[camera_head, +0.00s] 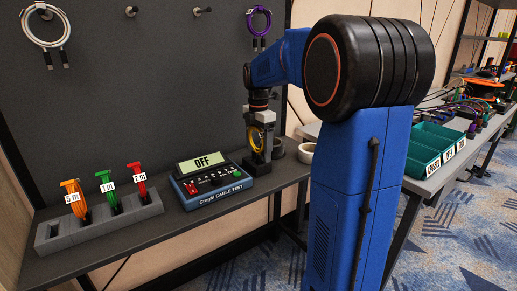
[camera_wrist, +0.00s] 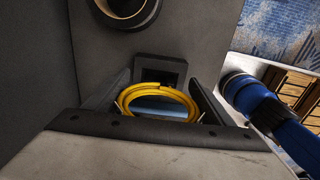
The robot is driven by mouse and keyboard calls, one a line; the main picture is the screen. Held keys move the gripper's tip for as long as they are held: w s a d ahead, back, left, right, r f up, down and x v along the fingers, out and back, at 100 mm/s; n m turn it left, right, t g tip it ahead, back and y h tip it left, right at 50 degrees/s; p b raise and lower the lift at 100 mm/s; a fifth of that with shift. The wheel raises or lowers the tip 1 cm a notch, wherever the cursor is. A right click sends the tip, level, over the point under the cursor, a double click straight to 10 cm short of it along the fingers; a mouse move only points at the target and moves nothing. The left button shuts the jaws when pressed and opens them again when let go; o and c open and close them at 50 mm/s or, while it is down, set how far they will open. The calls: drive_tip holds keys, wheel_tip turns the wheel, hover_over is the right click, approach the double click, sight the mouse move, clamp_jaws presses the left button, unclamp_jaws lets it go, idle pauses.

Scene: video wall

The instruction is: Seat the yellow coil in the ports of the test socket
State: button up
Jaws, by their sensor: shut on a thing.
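The yellow coil (camera_head: 256,139) is held in my gripper (camera_head: 258,152), just right of the cable tester (camera_head: 210,183). In the wrist view the coil (camera_wrist: 125,103) is a yellow ring between the two dark fingers of my gripper (camera_wrist: 162,92). A dark block with a square recess (camera_wrist: 160,70) shows just past the coil; it looks like the test socket. I cannot tell whether the coil's plugs touch it, since its lower end is hidden. The tester's screen reads OFF.
A grey rack (camera_head: 95,226) at the left of the bench holds orange, green and red tagged cables; its leftmost slot is empty. A pale ring (camera_head: 306,152) lies right of my gripper. Green bins (camera_head: 434,150) stand on the right table. White and purple cables hang behind.

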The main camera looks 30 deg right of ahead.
drive_tip(key=shift+f, duration=1.05)
idle(0.5)
drive_tip(key=o, duration=1.2)
wheel_tip(320, 180, up, 17)
drive_tip(key=shift+r, duration=0.2)
idle(0.3)
drive_tip(key=s+a+f+m+t, duration=0.1)
drive_tip(key=s+a+f+m, duration=0.4)
drive_tip(key=s, duration=0.3)
drive_tip(key=s+a+f+m+t, duration=0.1)
drive_tip(key=s+a+f+m, duration=0.1)
drive_tip(key=s+a+m, duration=0.35)
drive_tip(key=s+a+f+m+t, duration=0.1)
drive_tip(key=s+a+f+m, duration=0.1)
drive_tip(key=s+f, duration=0.3)
drive_tip(key=s+a+f+m+t, duration=0.1)
drive_tip(key=s+a+f+m, duration=0.1)
drive_tip(key=s+f, duration=0.3)
drive_tip(key=s+a+f+m, duration=0.2)
drive_tip(key=s+f+m, duration=0.2)
drive_tip(key=s+f, duration=0.1)
drive_tip(key=shift+s+t, duration=0.4)
drive_tip(key=shift+s, duration=0.45)
